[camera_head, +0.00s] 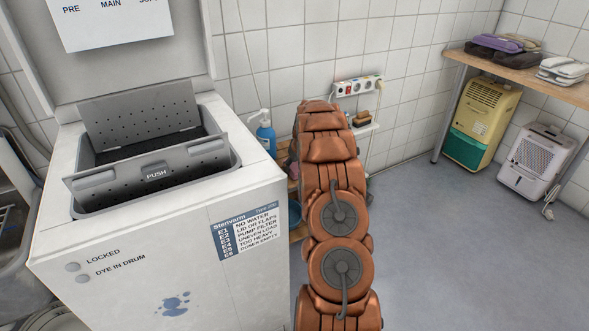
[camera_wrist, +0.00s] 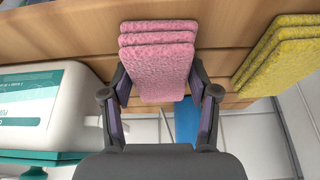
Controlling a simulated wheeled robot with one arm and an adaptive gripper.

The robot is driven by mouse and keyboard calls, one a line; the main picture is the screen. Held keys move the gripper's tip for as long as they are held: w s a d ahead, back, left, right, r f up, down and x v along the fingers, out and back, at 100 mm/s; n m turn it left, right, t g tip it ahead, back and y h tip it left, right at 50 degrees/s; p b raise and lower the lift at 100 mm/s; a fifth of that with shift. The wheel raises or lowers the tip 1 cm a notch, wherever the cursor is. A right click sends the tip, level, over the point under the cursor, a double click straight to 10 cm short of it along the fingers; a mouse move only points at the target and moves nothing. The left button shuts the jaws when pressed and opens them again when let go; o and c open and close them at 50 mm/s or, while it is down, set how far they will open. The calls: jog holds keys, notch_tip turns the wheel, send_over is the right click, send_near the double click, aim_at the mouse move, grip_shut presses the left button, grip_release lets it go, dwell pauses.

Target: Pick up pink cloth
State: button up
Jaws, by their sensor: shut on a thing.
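The pink cloth (camera_wrist: 158,62) is a folded, fluffy stack of layers in the upper middle of the wrist view. My gripper (camera_wrist: 160,92) is shut on it, with one dark finger at each side of the cloth. The cloth is in front of a wooden shelf (camera_wrist: 60,32); I cannot tell whether it still touches the wood.
In the wrist view a yellow folded cloth (camera_wrist: 282,50) lies to the right and a white bottle with a teal label (camera_wrist: 45,108) stands to the left. In the head view the washing machine (camera_head: 160,200) stands left, with a blue bottle (camera_head: 265,132) behind it.

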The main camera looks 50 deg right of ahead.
aim_at(295, 166)
jog(key=shift+c, duration=1.1)
jog(key=shift+r, duration=0.15)
notch_tip(295, 166, up, 4)
jog(key=shift+p, duration=0.65)
jog(key=shift+s+a, duration=0.2)
jog(key=s+a+r+p, duration=0.1)
jog(key=s+a+p, duration=0.1)
jog(key=s+a, duration=0.8)
jog(key=shift+s+a+r, duration=0.15)
jog(key=shift+s+a, duration=0.05)
jog(key=shift+a, duration=0.5)
